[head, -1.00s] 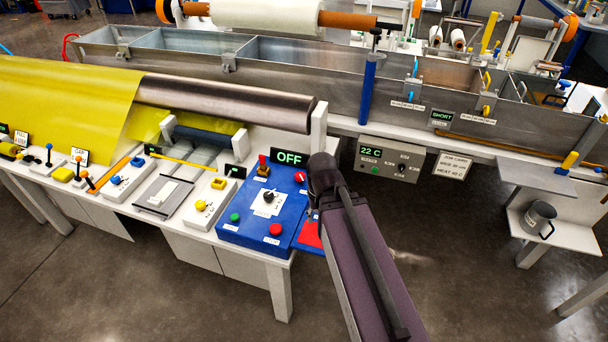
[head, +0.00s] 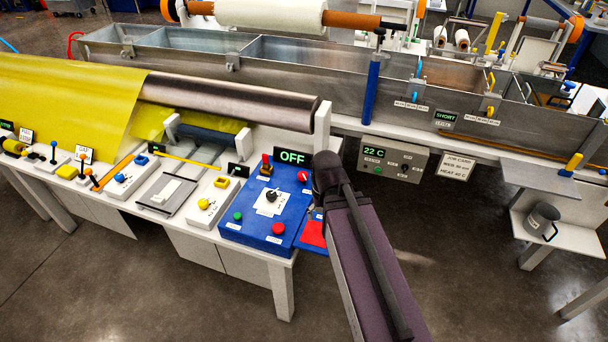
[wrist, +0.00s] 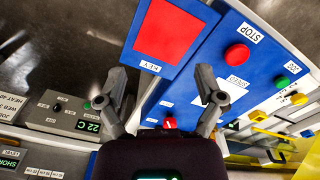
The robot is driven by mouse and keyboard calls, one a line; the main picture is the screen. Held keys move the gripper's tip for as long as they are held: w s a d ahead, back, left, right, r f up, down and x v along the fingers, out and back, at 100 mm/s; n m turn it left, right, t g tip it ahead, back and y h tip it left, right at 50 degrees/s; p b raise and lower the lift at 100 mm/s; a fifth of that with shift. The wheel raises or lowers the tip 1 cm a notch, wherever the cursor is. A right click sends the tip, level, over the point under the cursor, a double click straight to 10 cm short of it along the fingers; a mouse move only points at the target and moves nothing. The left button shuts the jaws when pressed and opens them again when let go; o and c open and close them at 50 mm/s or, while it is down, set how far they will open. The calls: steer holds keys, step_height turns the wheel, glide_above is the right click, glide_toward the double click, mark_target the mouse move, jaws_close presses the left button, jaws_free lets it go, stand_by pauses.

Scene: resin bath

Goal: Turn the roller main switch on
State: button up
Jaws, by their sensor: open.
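The blue roller control panel (head: 262,238) stands at the right end of the white bench, and its display (head: 292,157) reads OFF. A small red rotary knob (head: 303,177) sits near the panel's upper right corner. A red knob with a white mark (wrist: 170,124) shows low between my fingers in the wrist view; I take it to be the same one. Its label is unreadable. My gripper (wrist: 160,78) is open and empty, its fingers spread above the panel's edge. In the head view my arm hides the gripper.
The panel also has a black central knob (head: 271,196), a green button (head: 238,216) and a red STOP button (wrist: 237,54). A red square pad (wrist: 167,32) labelled KEY lies beside it. A heater box (head: 392,160) reading 22 C is to the right.

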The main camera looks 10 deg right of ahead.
mark_target(302, 174)
steer(key=w+r+m+p, duration=0.2)
steer(key=w+m, duration=0.2)
steer(key=w, duration=0.9)
steer(key=w+a+r+m+p, duration=0.1)
steer(key=w+r+m+p, duration=0.2)
steer(key=w, duration=1)
steer(key=shift+m, duration=0.9)
steer(key=shift+f, duration=0.1)
step_height(302, 174, down, 14)
steer(key=b, duration=1.4)
steer(key=shift+r, duration=0.25)
steer(key=shift+s, duration=0.1)
steer(key=c, duration=1.1)
